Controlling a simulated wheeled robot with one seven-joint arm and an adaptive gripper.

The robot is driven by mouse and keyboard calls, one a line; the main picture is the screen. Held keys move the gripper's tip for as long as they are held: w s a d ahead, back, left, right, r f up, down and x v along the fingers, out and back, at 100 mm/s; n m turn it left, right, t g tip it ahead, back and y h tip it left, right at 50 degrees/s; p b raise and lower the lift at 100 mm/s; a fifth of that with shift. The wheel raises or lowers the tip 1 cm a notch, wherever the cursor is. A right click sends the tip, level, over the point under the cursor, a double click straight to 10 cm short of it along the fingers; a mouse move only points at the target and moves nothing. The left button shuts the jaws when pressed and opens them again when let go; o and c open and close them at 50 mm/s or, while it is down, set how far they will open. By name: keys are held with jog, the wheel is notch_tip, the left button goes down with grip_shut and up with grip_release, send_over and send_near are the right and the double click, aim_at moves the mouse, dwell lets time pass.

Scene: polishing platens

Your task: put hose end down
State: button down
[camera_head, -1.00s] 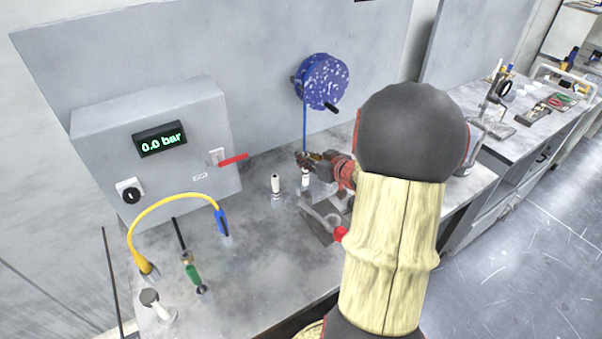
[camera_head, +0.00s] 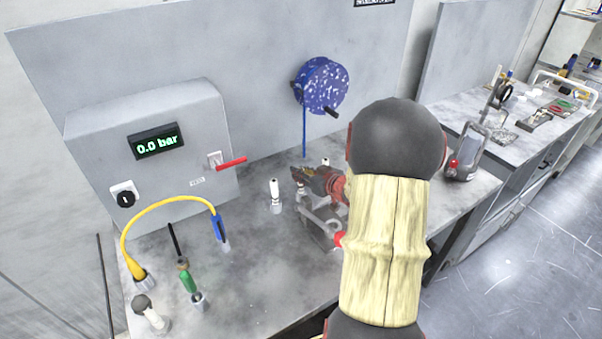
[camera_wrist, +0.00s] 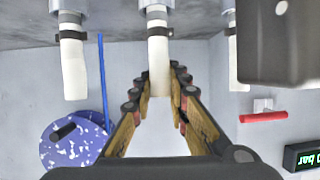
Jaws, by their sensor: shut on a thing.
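My gripper (camera_head: 299,177) is over the bench, left of my arm. In the wrist view my gripper (camera_wrist: 156,84) has its fingertips closed about the end of a white fitting (camera_wrist: 158,52) with a dark band and a metal collar. I cannot tell whether this fitting is the hose end. A blue hose (camera_head: 304,138) hangs straight down from the blue speckled reel (camera_head: 322,86). In the wrist view the hose (camera_wrist: 103,75) runs beside the gripper, apart from the fingers. Its lower end is not clear.
A similar white fitting (camera_head: 274,190) stands upright left of my gripper, and another (camera_head: 325,162) shows behind it. A yellow hose (camera_head: 165,205), a green-bodied fitting (camera_head: 187,281) and a red-levered panel (camera_head: 218,180) are further left. The bench's front middle is clear.

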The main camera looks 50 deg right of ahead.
jog(key=c, duration=1.7)
grip_release()
jog(key=shift+s+r, duration=0.15)
jog(key=p+v, duration=0.4)
jog(key=v, duration=0.8)
jog(key=w+a+r+g+h, duration=0.2)
jog(key=w+a+r+h, duration=0.1)
jog(key=w+r, duration=0.4)
jog(key=s+a+r+g, duration=0.1)
jog(key=a+r+g, duration=0.1)
jog(key=a+r, duration=0.55)
jog(key=s+a+n+g+y, duration=0.1)
jog(key=s+a, duration=0.3)
jog(key=a, duration=0.5)
jog(key=s+a+f+g+y, duration=0.1)
jog(key=s+a+y, duration=0.2)
jog(key=a, duration=0.7)
jog(key=s+a+n+g+y, duration=0.1)
jog(key=s+a+y, duration=0.1)
jog(key=s+a, duration=0.5)
jog(key=shift+s+a+f+n, duration=0.1)
jog(key=shift+a+n, duration=0.05)
jog(key=shift+a, duration=0.45)
jog(key=shift+s+a+f+n, duration=0.1)
jog(key=shift+s+a+n, duration=0.05)
jog(key=shift+a, duration=0.4)
